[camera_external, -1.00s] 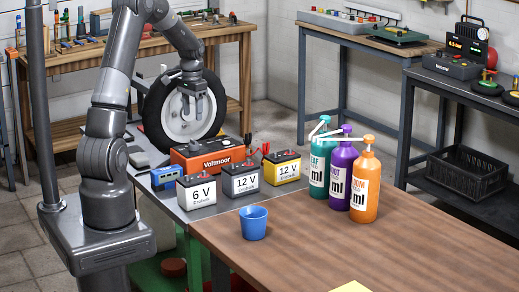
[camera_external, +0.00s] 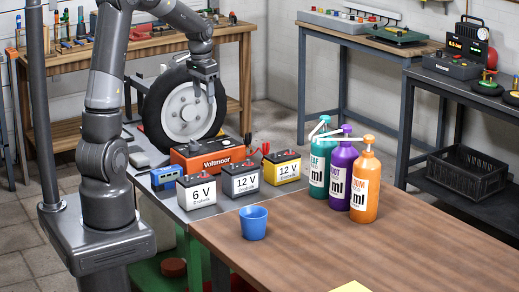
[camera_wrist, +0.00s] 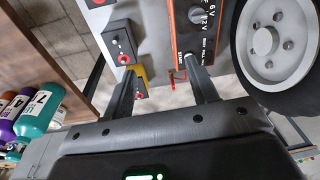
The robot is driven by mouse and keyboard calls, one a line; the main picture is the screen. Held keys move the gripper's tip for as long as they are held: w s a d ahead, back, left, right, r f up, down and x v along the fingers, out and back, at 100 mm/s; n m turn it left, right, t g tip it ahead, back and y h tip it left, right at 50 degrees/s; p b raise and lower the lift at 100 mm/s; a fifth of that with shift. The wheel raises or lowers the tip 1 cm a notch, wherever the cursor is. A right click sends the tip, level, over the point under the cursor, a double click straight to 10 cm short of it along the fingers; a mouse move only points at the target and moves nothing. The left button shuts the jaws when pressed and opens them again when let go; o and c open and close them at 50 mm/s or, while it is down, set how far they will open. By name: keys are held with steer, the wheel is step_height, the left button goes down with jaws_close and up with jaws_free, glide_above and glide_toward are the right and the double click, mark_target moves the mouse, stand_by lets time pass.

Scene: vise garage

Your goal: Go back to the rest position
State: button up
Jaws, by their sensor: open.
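My gripper (camera_external: 204,90) is open and empty in the external view. It hangs in the air in front of the upper right of the wheel, above the red Voltmoor charger (camera_external: 210,156). In the wrist view my gripper (camera_wrist: 160,82) shows two fingers spread apart with nothing held between them. Below it in that view are the charger (camera_wrist: 190,25) and a yellow battery (camera_wrist: 139,82). The charger's red clips (camera_wrist: 178,75) appear between the fingers. The wheel (camera_wrist: 272,45) is at the right of the wrist view.
Batteries marked 6 V (camera_external: 197,192), 12 V (camera_external: 241,180) and 12 V yellow (camera_external: 282,168) stand on the grey bench. A blue cup (camera_external: 253,223) and three pump bottles, teal (camera_external: 319,165), purple (camera_external: 342,173) and orange (camera_external: 365,187), stand nearby. The brown tabletop (camera_external: 400,240) is mostly clear.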

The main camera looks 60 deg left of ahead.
steer(key=s+d+r+t, duration=0.1)
steer(key=s+d+r, duration=0.3)
steer(key=d, duration=0.3)
steer(key=s+d+r+t, duration=0.1)
steer(key=s+d+r, duration=0.35)
steer(key=d, duration=0.35)
steer(key=s+d+m+t, duration=0.1)
steer(key=s+d+t, duration=0.1)
steer(key=s+d, duration=0.5)
steer(key=s, duration=0.3)
steer(key=shift+s+d+h, duration=0.3)
steer(key=shift+s+h, duration=0.1)
